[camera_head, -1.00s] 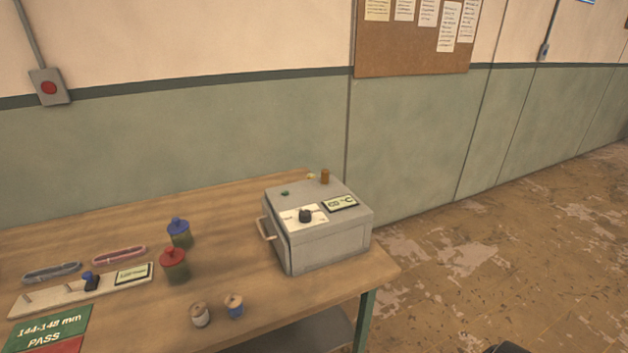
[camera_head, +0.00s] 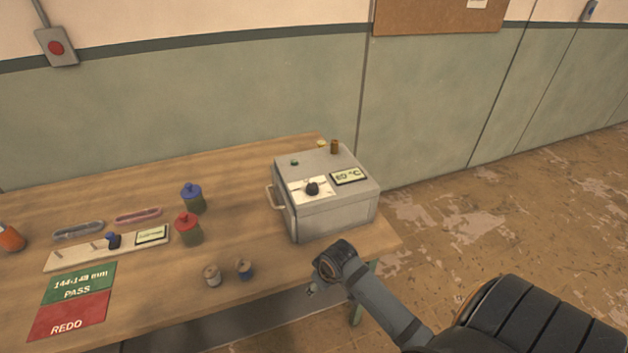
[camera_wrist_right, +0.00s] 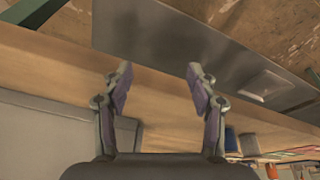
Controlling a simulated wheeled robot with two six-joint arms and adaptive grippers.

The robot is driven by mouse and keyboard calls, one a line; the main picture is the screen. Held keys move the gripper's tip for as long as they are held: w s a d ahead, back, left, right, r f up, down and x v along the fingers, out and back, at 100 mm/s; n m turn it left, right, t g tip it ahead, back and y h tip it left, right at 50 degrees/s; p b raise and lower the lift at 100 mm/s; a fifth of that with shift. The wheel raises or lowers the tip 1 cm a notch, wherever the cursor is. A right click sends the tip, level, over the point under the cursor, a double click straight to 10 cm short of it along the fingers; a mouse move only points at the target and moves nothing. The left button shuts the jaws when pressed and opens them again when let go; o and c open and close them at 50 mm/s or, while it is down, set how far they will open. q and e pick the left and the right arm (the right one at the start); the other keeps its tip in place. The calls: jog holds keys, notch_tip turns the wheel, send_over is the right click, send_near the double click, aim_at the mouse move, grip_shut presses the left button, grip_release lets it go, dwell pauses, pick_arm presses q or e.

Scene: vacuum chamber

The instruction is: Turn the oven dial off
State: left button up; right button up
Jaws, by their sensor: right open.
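The oven is a grey box (camera_head: 335,217) at the right end of the wooden table in the head view. Its black dial (camera_head: 312,189) sits on a white plate on top, beside a display (camera_head: 349,176) that seems to read 80 °C. The dial's exact setting is too small to read. My right arm comes in from the lower right in the head view, its wrist in front of the oven near the table's front edge. In the right wrist view my right gripper (camera_wrist_right: 158,85) is open and empty, its two fingers apart. My left gripper is not in view.
On the wooden table (camera_head: 150,285), left of the oven, stand a blue-lidded jar (camera_head: 193,199), a red-lidded jar (camera_head: 188,230) and two small spools (camera_head: 212,275). A gauge strip (camera_head: 75,257) and a green-and-red PASS/REDO mat (camera_head: 72,300) lie further left. A brown cylinder (camera_head: 335,147) stands at the oven's back.

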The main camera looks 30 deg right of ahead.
notch_tip(320, 180, up, 8)
jog(key=n+y, duration=0.1)
send_near(313, 186)
jog(key=shift+t, duration=0.4)
jog(key=p+x, duration=0.1)
jog(key=x, duration=0.2)
jog(key=p+x, duration=0.1)
jog(key=x, duration=0.2)
jog(key=p+x, duration=0.1)
jog(key=x, duration=0.1)
jog(key=shift+s+f, duration=0.1)
jog(key=shift+f, duration=0.4)
jog(key=c, duration=1.2)
jog(key=shift+n, duration=0.3)
jog(key=shift+y, duration=0.3)
